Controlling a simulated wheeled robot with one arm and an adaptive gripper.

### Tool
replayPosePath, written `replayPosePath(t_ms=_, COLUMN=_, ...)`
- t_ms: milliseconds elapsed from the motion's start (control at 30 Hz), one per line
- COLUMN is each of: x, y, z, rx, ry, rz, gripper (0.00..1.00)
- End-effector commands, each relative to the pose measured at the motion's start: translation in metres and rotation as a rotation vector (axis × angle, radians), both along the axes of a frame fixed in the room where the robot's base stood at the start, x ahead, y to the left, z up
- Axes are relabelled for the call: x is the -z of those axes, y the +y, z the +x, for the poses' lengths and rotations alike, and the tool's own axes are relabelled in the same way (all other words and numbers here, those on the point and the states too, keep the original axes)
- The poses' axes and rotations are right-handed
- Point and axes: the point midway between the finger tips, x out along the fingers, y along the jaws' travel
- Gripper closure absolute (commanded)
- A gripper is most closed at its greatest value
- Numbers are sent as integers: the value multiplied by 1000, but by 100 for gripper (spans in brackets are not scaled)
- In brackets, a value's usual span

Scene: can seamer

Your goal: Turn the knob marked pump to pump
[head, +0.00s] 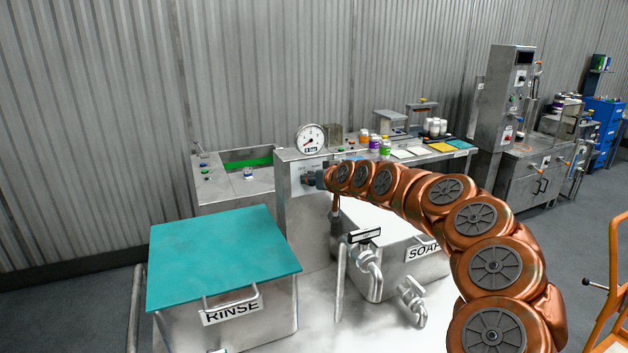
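A steel control panel (309,230) stands upright in the middle of the head view, behind the two tanks. A round white gauge (310,139) sits on top of it. My copper-coloured arm reaches in from the lower right. My dark gripper (312,179) is at the panel's front face, just below the gauge. The knob is hidden behind my gripper or too small to make out. Faint marks show on the panel above the gripper, too small to read. I cannot tell whether the fingers touch or hold anything.
A tank marked RINSE (232,312) with a teal lid (225,257) stands at the front left. A tank marked SOAP (424,250), with pipes and valves (368,262) before it, is partly under my arm. Bottles (385,148) stand on a bench behind.

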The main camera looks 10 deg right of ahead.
Motion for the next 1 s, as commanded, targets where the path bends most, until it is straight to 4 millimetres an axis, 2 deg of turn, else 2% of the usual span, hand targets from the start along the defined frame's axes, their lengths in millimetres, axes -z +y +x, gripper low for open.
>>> replayPosePath(t_ms=33, x=0, y=0, z=0, rx=0, ry=0, rz=0, gripper=89)
replayPosePath(t_ms=133, x=0, y=0, z=0, rx=0, ry=0, rz=0, gripper=99)
replayPosePath(t_ms=567, x=3, y=0, z=0, rx=0, ry=13, rz=79, gripper=99)
replayPosePath(t_ms=1000, x=8, y=-3, z=1, rx=2, ry=75, rz=393, gripper=99)
